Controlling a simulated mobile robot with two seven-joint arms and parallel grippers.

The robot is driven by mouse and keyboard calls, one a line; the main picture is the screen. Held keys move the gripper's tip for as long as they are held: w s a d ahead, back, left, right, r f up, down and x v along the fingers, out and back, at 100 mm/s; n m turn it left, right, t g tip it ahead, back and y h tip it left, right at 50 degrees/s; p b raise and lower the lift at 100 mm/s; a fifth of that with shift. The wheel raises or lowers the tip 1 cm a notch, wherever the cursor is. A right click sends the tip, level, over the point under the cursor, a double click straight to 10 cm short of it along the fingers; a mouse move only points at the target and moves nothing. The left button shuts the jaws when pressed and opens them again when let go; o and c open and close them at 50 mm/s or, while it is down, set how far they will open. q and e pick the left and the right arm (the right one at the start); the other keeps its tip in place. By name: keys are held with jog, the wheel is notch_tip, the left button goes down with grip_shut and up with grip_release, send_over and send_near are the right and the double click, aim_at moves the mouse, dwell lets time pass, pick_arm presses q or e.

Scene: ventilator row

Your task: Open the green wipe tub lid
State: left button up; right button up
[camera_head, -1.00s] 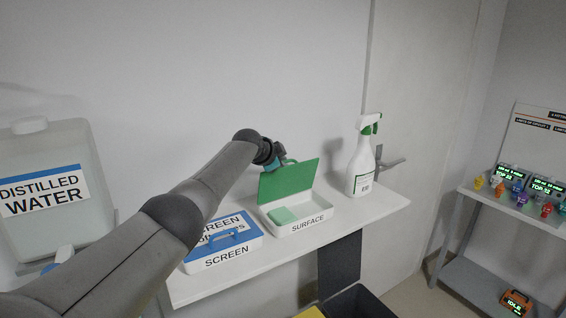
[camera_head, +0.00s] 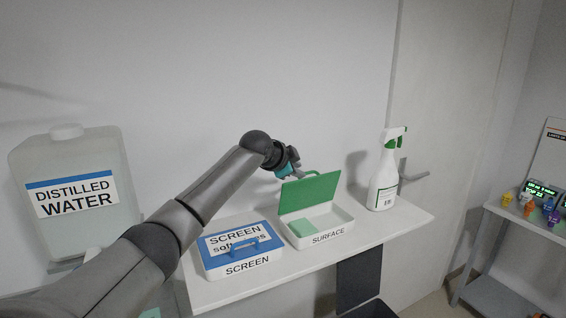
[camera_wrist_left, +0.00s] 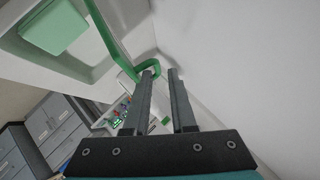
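The green wipe tub, marked SURFACE (camera_head: 328,238), stands on the white shelf. Its green lid (camera_head: 310,193) is open and stands up at the tub's back edge, leaning slightly back. A pale green block of wipes (camera_head: 303,227) shows inside; it also shows in the left wrist view (camera_wrist_left: 53,27). My left gripper (camera_head: 298,173) is behind the lid's upper left edge, by its handle. The green handle (camera_wrist_left: 156,67) curls close around the left finger's tip; contact is unclear. My right gripper is out of view.
A blue-lidded SCREEN tub (camera_head: 238,262), shut, stands left of the green tub. A white spray bottle (camera_head: 383,185) stands to its right. A DISTILLED WATER jug (camera_head: 72,190) is at far left. The wall is close behind the shelf.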

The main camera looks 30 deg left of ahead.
pick_arm(q)
jog(key=v, duration=0.8)
jog(key=shift+s+b, duration=0.3)
jog(key=shift+a+r, duration=0.1)
